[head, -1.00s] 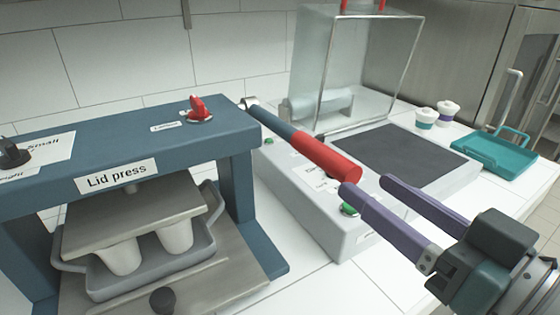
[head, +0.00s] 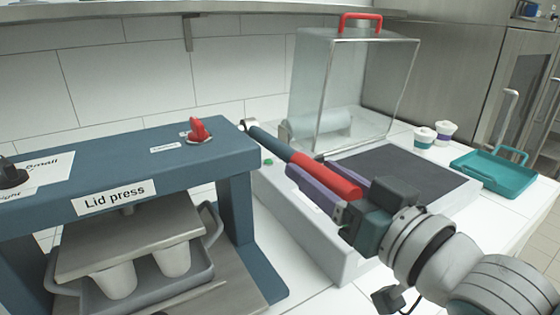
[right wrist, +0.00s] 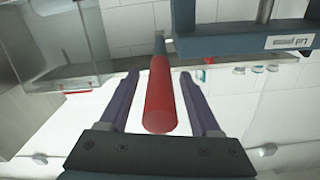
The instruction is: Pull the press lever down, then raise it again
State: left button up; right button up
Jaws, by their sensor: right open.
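The lid press (head: 150,178) is a blue frame at the left of the head view. Its lever (head: 325,176) sticks out to the right, a dark bar with a red grip, tilted down toward me. My right gripper (head: 318,182) is open, with its purple fingers on either side of the red grip. In the right wrist view the red grip (right wrist: 160,98) lies between the two fingers, with a gap showing on each side. Under the press plate (head: 130,240), white cups (head: 172,262) stand in a grey tray (head: 208,262). My left gripper is not in view.
A grey machine (head: 335,248) with a dark top and a clear cover (head: 350,85) stands below and behind the lever. Small lidded cups (head: 424,138) and a teal tray (head: 493,170) are at the right. A red knob (head: 199,130) sits on the press.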

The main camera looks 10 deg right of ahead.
jog(key=shift+c, duration=0.3)
grip_shut()
dwell(1.1)
